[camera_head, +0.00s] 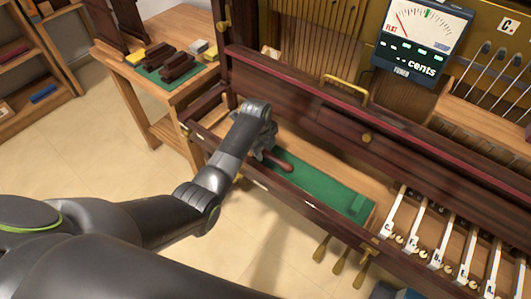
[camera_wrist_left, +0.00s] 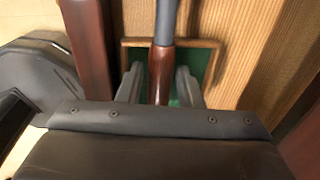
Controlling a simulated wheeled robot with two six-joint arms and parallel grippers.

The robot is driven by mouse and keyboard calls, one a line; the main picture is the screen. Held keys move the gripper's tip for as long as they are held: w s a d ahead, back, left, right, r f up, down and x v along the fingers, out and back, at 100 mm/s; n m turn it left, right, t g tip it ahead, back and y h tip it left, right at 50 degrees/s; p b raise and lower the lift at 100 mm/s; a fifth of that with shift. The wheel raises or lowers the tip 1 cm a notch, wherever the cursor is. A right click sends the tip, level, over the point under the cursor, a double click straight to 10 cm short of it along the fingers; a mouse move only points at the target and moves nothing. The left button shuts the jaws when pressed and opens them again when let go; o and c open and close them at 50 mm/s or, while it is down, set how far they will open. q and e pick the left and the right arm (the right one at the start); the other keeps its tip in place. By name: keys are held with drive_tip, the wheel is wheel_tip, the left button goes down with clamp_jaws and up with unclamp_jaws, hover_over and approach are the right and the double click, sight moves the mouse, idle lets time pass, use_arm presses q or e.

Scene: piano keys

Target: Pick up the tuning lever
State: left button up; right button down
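The tuning lever (camera_head: 278,163) lies at the green felt (camera_head: 312,182) in the piano's long wooden tray, with its brown handle showing beside my left gripper (camera_head: 262,152). In the left wrist view the lever's red-brown handle (camera_wrist_left: 161,68) and grey-blue shaft (camera_wrist_left: 166,20) run between the two fingers of my left gripper (camera_wrist_left: 160,85). The fingers stand on either side of the handle and look open, with a narrow gap at the left finger. The gripper hides part of the lever in the head view. A dark part at the bottom edge may be my right gripper (camera_head: 390,290).
The tray's front rail (camera_head: 300,205) and the dark red piano panel (camera_head: 310,100) bound the space. White keys (camera_head: 415,225) lie to the right. A tuner display (camera_head: 423,38) stands above. A side table (camera_head: 165,95) with dark blocks is at left.

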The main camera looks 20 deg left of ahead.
sight(264, 150)
use_arm(q)
clamp_jaws()
wheel_tip(264, 150, up, 10)
idle(0.7)
